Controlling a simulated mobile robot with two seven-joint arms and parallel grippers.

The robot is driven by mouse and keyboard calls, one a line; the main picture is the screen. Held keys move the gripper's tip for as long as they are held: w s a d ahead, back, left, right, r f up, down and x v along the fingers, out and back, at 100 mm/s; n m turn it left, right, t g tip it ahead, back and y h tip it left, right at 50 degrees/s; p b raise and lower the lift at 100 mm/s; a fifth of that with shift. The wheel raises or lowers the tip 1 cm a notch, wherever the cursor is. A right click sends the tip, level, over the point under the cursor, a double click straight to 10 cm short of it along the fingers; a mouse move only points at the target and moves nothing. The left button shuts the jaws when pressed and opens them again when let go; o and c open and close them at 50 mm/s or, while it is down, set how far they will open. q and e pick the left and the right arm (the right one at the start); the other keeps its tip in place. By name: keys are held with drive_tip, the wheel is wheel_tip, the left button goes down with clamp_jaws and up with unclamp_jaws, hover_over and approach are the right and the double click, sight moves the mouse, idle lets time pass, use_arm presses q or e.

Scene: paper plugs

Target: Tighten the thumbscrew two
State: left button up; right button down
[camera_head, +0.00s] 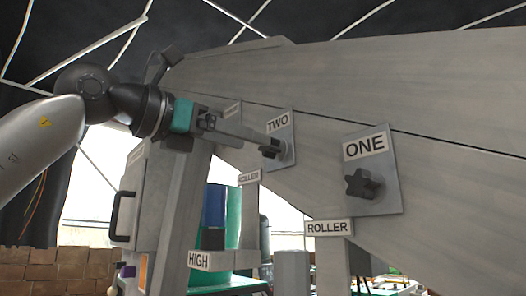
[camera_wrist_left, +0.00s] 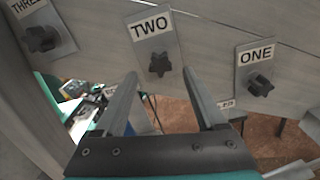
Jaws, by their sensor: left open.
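Thumbscrew two (camera_head: 272,149) is a dark star-shaped knob on a grey plate labelled TWO, fixed to the large grey panel. My left gripper (camera_head: 262,141) comes in from the left, and its fingertips are close to this knob. In the left wrist view, thumbscrew two (camera_wrist_left: 160,65) appears between the tips of the two spread fingers (camera_wrist_left: 160,74). The left gripper is open and holds nothing. I cannot tell whether a finger touches the knob. My right gripper is in neither view.
Thumbscrew one (camera_head: 364,184) is to the right on its own plate, labelled ONE. Thumbscrew three (camera_wrist_left: 41,39) is at the upper left of the wrist view. A grey cabinet with a black handle (camera_head: 123,215) stands at left.

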sight(270, 147)
use_arm(q)
drive_tip(key=n+b, duration=0.4)
drive_tip(key=n, duration=0.9)
drive_tip(key=shift+w+d, duration=0.1)
drive_tip(key=shift+d, duration=0.05)
drive_tip(key=p+x, duration=0.1)
drive_tip(key=x, duration=0.2)
drive_tip(key=shift+w+d+p, duration=0.2)
drive_tip(key=shift+d+p, duration=0.1)
drive_tip(key=shift+p, duration=0.1)
idle(0.3)
clamp_jaws()
idle(0.5)
